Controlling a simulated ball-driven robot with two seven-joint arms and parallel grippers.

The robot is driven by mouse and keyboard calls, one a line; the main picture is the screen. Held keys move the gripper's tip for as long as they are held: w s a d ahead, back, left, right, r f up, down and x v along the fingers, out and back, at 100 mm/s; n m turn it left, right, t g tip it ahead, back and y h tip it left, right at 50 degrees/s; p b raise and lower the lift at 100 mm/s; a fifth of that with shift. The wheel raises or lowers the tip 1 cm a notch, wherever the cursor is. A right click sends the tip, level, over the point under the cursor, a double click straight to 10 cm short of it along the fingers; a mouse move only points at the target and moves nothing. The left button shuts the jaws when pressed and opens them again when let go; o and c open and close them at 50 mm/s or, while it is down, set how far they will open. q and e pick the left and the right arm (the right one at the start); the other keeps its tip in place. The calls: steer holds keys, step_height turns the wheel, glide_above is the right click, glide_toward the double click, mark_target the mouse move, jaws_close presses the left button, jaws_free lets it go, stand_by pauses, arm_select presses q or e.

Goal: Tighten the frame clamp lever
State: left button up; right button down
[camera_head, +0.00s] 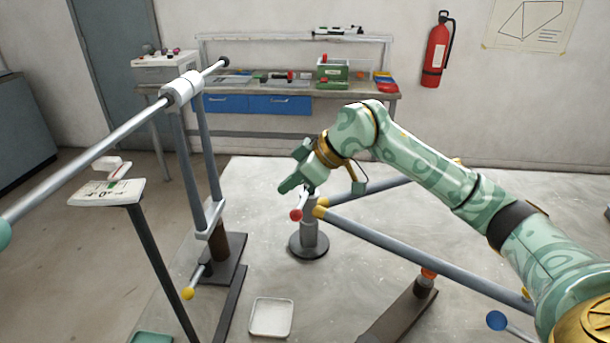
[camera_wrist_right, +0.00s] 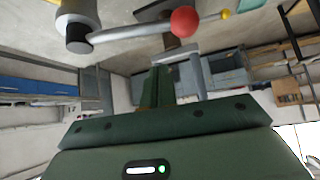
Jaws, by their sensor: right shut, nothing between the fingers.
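A lever with a red knob (camera_head: 296,215) sits at the top of a short grey clamp post (camera_head: 309,240) on a round dark base. It slants down and to the left. In the right wrist view the lever's grey bar (camera_wrist_right: 135,31) runs across the top to its red knob (camera_wrist_right: 184,22). My right gripper (camera_head: 288,184) is just above the lever, with its green fingers shut and empty. In the right wrist view the fingers (camera_wrist_right: 158,88) lie below the red knob; I cannot tell whether they touch the lever. My left gripper is not in view.
Grey frame tubes (camera_head: 400,246) run right from the post. A tall stand (camera_head: 205,170) carries a long bar on the left, with a yellow-knobbed lever (camera_head: 188,293) lower down. A blue knob (camera_head: 496,320) is at lower right. A white tray (camera_head: 289,317) lies in front.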

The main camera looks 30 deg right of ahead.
mark_target(300, 204)
steer(key=f, duration=0.1)
steer(key=s+d+f+b, duration=0.1)
steer(key=f, duration=0.1)
steer(key=shift+s+d+f, duration=0.1)
steer(key=shift+s+d, duration=0.05)
steer(key=shift+s, duration=0.05)
stand_by(0.3)
steer(key=shift+s+d+f+n+y+p, duration=0.1)
steer(key=shift+s+d+n+y+p, duration=0.2)
steer(key=shift+s+d+n+p, duration=0.3)
steer(key=shift+a, duration=0.1)
